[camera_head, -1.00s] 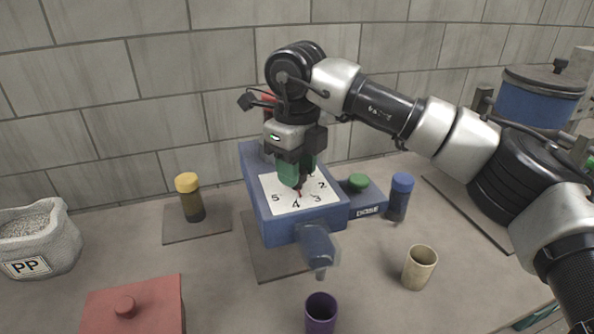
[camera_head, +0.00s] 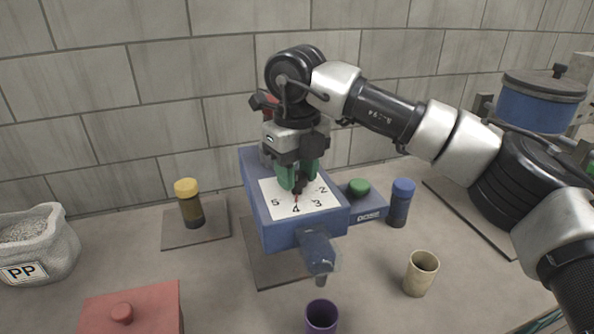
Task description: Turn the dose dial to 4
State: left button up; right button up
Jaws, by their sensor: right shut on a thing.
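The blue dosing machine (camera_head: 276,232) stands on the table with a white dial face (camera_head: 285,208) on its sloped top. The numbers 2, 3, 4 and 5 show on the face; its far part is hidden behind my gripper. My right gripper (camera_head: 299,184), with green fingers, comes down from above and is shut on the dark dose dial (camera_head: 302,188), which is mostly hidden between the fingers. A red pointer (camera_head: 296,199) sticks out toward the front of the face and points at about the 4. My left gripper is not in view.
A green button (camera_head: 358,187) sits on the machine's side block. A clear-ended spout (camera_head: 318,254) juts out in front, above a purple cup (camera_head: 321,316). A beige cup (camera_head: 420,272), a blue-capped jar (camera_head: 400,203) and a yellow-capped jar (camera_head: 190,205) stand around it.

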aim_at(297, 175)
jog(key=o, duration=0.9)
notch_tip(297, 175, up, 11)
